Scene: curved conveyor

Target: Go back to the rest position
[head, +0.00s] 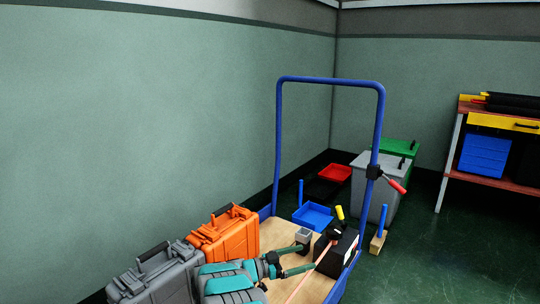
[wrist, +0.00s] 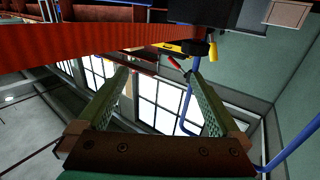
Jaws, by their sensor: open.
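My gripper (head: 306,257) is at the bottom middle of the head view, over or in front of the wooden deck of a blue-framed cart. Its two green fingers point right, spread apart, with nothing seen between them. In the wrist view my gripper (wrist: 159,76) is open, with windows and wall showing between the fingers. Part of my arm lies at the bottom of the head view. A black box (head: 338,252) with a yellow-handled tool (head: 340,213) on it is just beyond the fingertips. I cannot tell how far apart they are in depth.
The cart's blue handle (head: 279,140) rises close by. An orange case (head: 228,235) and a grey case (head: 155,278) stand left of my arm. Blue and red trays (head: 313,215) (head: 335,172), grey and green bins (head: 371,188) (head: 398,149), and a workbench (head: 470,108) are farther back.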

